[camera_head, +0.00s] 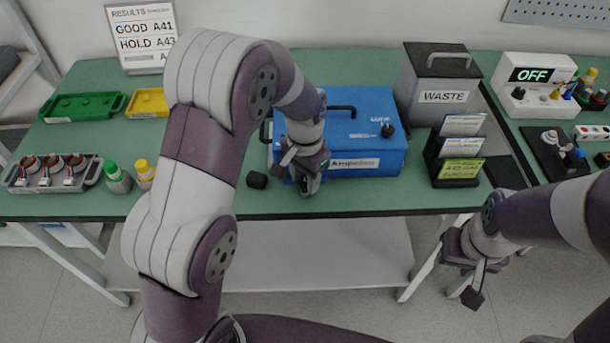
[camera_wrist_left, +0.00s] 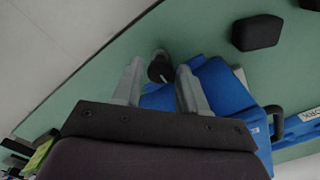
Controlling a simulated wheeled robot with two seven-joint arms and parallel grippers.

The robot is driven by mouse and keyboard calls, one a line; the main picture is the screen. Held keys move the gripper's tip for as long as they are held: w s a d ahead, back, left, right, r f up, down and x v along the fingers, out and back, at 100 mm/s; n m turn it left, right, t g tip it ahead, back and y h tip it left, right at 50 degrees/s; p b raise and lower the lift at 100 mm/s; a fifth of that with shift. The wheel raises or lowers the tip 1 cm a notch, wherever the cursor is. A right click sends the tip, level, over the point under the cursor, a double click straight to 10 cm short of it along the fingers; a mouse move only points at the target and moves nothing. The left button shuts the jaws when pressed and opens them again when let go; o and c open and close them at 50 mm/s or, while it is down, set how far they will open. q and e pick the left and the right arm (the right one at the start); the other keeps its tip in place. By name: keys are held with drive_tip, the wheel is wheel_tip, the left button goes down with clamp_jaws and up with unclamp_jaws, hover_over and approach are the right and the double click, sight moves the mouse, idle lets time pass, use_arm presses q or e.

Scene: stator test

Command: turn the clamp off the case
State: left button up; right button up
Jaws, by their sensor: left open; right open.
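The blue case (camera_head: 352,111) stands on the green table top, with a black handle and a dark knob (camera_head: 387,131) on its lid. My left gripper (camera_head: 306,186) is open at the front left of the case and hides part of it. In the left wrist view a small dark knob-like part (camera_wrist_left: 159,68) shows between the two fingers, beside blue surface (camera_wrist_left: 216,86). I cannot tell whether this part is the clamp, or whether the fingers touch it. My right gripper (camera_head: 473,279) is open and empty in front of the table, below its edge.
A black block (camera_head: 257,180) lies on the table just left of my left gripper. A card rack (camera_head: 455,175) and a grey waste bin (camera_head: 436,83) stand right of the case. A tray of stators (camera_head: 52,173), bottles and two bins are at the left.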

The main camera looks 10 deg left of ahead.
use_arm(q)
drive_tip(key=c, duration=0.8)
drive_tip(key=shift+o, duration=0.2)
drive_tip(key=n+p, duration=0.2)
drive_tip(key=n, duration=0.1)
drive_tip(key=shift+r, duration=0.2)
drive_tip(key=n+p, duration=0.3)
drive_tip(key=n, duration=0.2)
drive_tip(key=shift+n, duration=0.3)
drive_tip(key=n+p, duration=0.2)
drive_tip(key=n, duration=0.2)
drive_tip(key=shift+n, duration=0.3)
drive_tip(key=n+p, duration=0.2)
drive_tip(key=n, duration=0.2)
drive_tip(key=shift+w+f+n, duration=0.1)
drive_tip(key=shift+n, duration=0.2)
